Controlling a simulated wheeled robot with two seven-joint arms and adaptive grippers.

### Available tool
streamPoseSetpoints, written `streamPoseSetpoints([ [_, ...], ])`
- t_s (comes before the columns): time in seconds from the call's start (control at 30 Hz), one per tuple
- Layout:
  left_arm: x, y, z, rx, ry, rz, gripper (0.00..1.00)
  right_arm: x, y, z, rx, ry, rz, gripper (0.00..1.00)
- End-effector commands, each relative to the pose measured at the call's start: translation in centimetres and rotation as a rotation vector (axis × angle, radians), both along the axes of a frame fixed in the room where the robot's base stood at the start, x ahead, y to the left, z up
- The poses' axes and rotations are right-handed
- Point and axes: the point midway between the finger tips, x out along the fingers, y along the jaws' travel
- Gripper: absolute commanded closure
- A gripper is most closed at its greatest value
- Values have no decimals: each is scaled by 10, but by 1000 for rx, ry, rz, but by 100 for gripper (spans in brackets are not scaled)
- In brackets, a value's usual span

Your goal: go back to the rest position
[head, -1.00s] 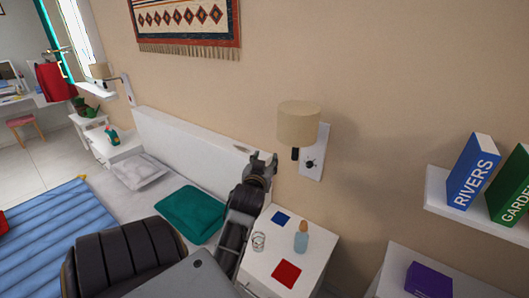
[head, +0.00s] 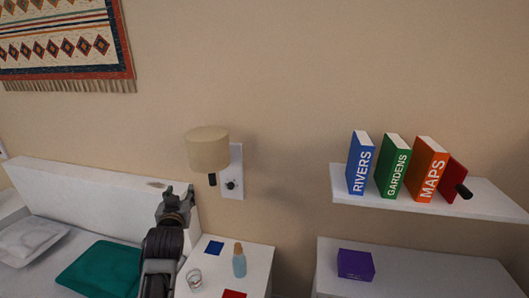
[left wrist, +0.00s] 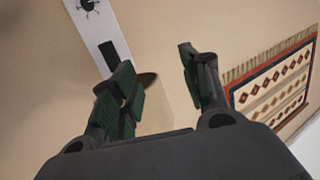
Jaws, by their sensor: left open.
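My left gripper (head: 176,196) is raised in front of the wall, between the bed's white headboard and the bedside table, below and left of the wall lamp (head: 208,150). In the left wrist view its two fingers (left wrist: 158,78) stand apart with nothing between them. Beyond them are the beige wall, the lamp's white switch plate (left wrist: 98,30) and a patterned wall hanging (left wrist: 280,85). The gripper appears clear of the lamp and table. My right gripper is in neither current view.
The white bedside table (head: 255,262) holds a blue square (head: 214,248), a glass (head: 194,280), a bottle (head: 239,262) and a red square (head: 233,294). A shelf (head: 480,207) with several books and a white cabinet (head: 450,275) with a purple box (head: 355,264) are at right.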

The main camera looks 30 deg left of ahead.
Motion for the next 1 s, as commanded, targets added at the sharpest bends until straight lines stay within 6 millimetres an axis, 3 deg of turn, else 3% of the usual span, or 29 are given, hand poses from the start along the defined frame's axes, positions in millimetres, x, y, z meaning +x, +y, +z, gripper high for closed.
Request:
streamPoseSetpoints([
  [0.17, 1, -3, -3, -4, 10, -8, 54, 0, 0, 0, 0, 0, 0, 60],
  [0.37, 8, -29, -28, -43, 99, -71, 54, 0, 0, 0, 0, 0, 0, 60],
  [0.67, 4, -120, -113, -154, 411, -278, 54, 0, 0, 0, 0, 0, 0, 60],
  [0.9, -35, -199, -181, -225, 701, -455, 54, 0, 0, 0, 0, 0, 0, 60],
  [1.0, -55, -223, -201, -245, 799, -514, 54, 0, 0, 0, 0, 0, 0, 60],
])
